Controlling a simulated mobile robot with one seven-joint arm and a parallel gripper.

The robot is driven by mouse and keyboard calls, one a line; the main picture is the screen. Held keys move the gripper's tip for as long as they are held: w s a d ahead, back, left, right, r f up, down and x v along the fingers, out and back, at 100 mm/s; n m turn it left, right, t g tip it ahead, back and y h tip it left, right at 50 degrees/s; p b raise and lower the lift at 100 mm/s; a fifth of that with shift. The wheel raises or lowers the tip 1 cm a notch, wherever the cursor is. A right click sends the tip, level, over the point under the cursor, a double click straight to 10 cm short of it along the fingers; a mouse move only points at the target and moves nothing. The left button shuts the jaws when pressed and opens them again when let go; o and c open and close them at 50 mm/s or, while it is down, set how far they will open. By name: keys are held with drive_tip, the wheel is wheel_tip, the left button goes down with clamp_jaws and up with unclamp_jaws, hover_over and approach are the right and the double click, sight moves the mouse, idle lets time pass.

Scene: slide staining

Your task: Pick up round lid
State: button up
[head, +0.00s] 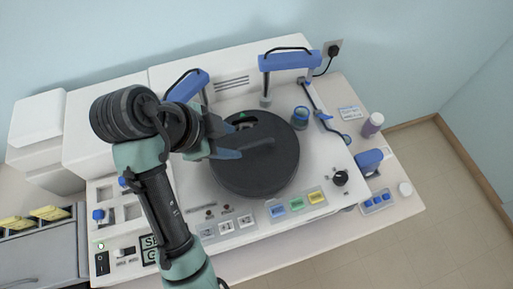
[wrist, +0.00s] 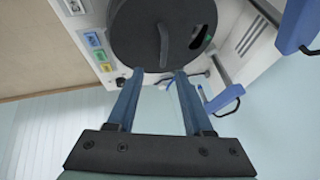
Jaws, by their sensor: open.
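The round lid (head: 262,172) is a dark grey disc with a raised bar handle across its top. It lies on the white staining machine (head: 318,200), and a small opening with a green spot shows near its edge. In the wrist view the lid (wrist: 140,45) is at the top centre, with its handle (wrist: 164,40) upright in the picture. My gripper (wrist: 155,75) is open and empty, its two blue fingers pointing toward the lid's edge. In the head view my gripper (head: 234,138) is over the lid's upper left part, apart from the handle's far end.
Two blue-topped arms (head: 286,61) stand behind the lid. A blue-rimmed cup (head: 300,117) is close to its upper right. Coloured buttons (head: 296,204) and a black knob (head: 341,178) are in front.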

sight(254, 143)
drive_tip(key=x, duration=0.1)
drive_tip(key=b+x, duration=0.1)
drive_tip(key=x, duration=0.1)
drive_tip(key=b+x, duration=0.1)
drive_tip(key=shift+w+a+f, duration=0.1)
drive_tip(key=shift+w+f, duration=0.2)
drive_tip(key=shift+f, duration=0.1)
drive_tip(key=shift+w+d+f+p, duration=0.3)
drive_tip(key=shift+d+f+p, duration=0.15)
drive_tip(key=shift+d+p, duration=0.15)
drive_tip(key=p+x, duration=0.1)
drive_tip(key=x, duration=0.3)
drive_tip(key=shift+w+p, duration=0.15)
drive_tip(key=shift+p, duration=0.2)
drive_tip(key=shift+a, duration=0.1)
clamp_jaws()
